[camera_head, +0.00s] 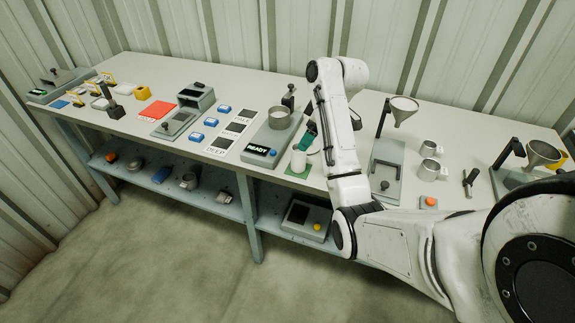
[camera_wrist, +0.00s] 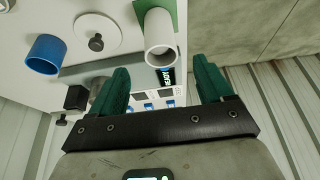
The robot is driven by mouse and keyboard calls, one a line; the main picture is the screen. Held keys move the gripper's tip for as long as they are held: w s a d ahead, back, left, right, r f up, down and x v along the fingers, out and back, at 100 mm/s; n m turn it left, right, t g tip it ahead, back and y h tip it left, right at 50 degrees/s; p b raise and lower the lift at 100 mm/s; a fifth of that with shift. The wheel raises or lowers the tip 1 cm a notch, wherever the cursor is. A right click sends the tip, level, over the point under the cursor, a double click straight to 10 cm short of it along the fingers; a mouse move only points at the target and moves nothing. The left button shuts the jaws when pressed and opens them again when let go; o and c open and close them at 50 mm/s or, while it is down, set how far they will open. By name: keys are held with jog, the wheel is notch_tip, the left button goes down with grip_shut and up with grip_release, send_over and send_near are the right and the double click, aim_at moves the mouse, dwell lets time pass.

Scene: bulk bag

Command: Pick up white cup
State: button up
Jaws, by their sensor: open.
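The white cup (camera_head: 299,160) stands upright on a small green mat (camera_head: 297,173) near the table's front edge. In the wrist view the white cup (camera_wrist: 159,40) is a plain cylinder with its open rim facing the camera, and part of the green mat (camera_wrist: 171,10) shows beyond it. My gripper (camera_wrist: 162,84) is open and empty, with its two green fingers spread apart. The cup lies ahead, roughly between the finger lines, and does not touch them. In the head view my gripper (camera_head: 309,136) is just behind and above the cup, partly hidden by my arm.
A grey machine with a READY display (camera_head: 262,151) stands just left of the cup. In the wrist view a blue cup (camera_wrist: 45,54) and a round white disc with a dark knob (camera_wrist: 97,35) are on the left. A grey stand (camera_head: 386,170) is right of my arm.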

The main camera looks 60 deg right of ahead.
aim_at(296, 156)
jog(key=x, duration=0.4)
jog(key=shift+w+a+f, duration=0.1)
jog(key=shift+f, duration=0.25)
jog(key=shift+s+p+x, duration=0.1)
jog(key=shift+p+x, duration=0.1)
jog(key=shift+x, duration=1.25)
jog(key=shift+s+p+x, duration=0.15)
jog(key=shift+p+x, duration=0.05)
jog(key=shift+x, duration=1.3)
jog(key=shift+f, duration=0.1)
jog(key=c, duration=1.1)
jog(key=shift+w+r, duration=0.1)
jog(key=shift+r, duration=0.1)
